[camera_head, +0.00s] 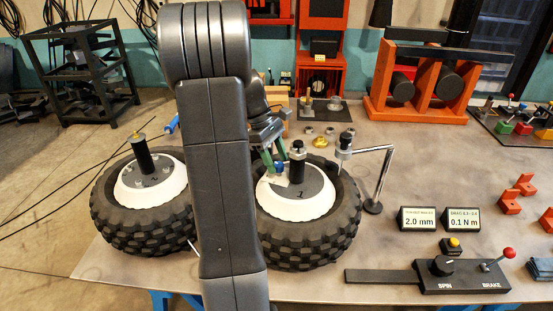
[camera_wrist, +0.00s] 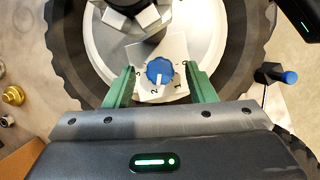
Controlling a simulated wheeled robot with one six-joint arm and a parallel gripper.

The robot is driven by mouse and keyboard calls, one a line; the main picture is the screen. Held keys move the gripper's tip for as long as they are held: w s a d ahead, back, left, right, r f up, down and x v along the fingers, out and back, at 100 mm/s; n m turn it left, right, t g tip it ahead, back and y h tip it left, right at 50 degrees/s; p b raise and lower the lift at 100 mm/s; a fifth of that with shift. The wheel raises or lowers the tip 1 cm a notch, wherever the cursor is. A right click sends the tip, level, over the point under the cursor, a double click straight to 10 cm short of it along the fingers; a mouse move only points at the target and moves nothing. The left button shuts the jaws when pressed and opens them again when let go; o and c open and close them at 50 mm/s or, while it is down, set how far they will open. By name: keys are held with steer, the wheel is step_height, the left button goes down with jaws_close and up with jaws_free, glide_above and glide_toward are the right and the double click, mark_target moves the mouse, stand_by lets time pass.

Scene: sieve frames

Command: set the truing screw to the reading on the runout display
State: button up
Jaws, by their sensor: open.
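The truing screw is a blue knob (camera_wrist: 160,71) on a pale numbered dial plate (camera_wrist: 172,48), shown in the wrist view. Its white pointer mark faces the lower edge of the dial, close to the 2. My gripper (camera_wrist: 160,84) is open, with one green finger on each side of the knob and a gap on both sides. In the head view my gripper (camera_head: 268,160) is low over the hub of the right wheel (camera_head: 340,225), and my arm hides part of the scene. The runout display (camera_head: 418,219) reads 2.0 mm.
A second display (camera_head: 462,220) reads 0.1 N m. A control box (camera_head: 460,277) with SPIN knob and red BRAKE lever is at the front right. A bent-arm stand (camera_head: 373,205) reaches over the right wheel. Another wheel (camera_head: 145,230) lies left. Orange blocks (camera_head: 509,201) lie far right.

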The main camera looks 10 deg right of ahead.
steer(key=shift+s+d+f, duration=0.1)
steer(key=shift+s+f, duration=0.05)
steer(key=shift+f, duration=0.15)
steer(key=c, duration=1)
steer(key=shift+o, duration=0.2)
steer(key=shift+r+m+p, duration=0.2)
steer(key=shift+m+p, duration=0.1)
steer(key=shift+p, duration=0.35)
steer(key=shift+f+m+y+p, duration=0.2)
steer(key=shift+m+y+p, duration=0.1)
steer(key=shift+m, duration=0.2)
steer(key=o, duration=1)
steer(key=shift+c, duration=0.2)
steer(key=v, duration=1.4)
steer(key=shift+w+b, duration=0.25)
steer(key=shift+b, duration=0.1)
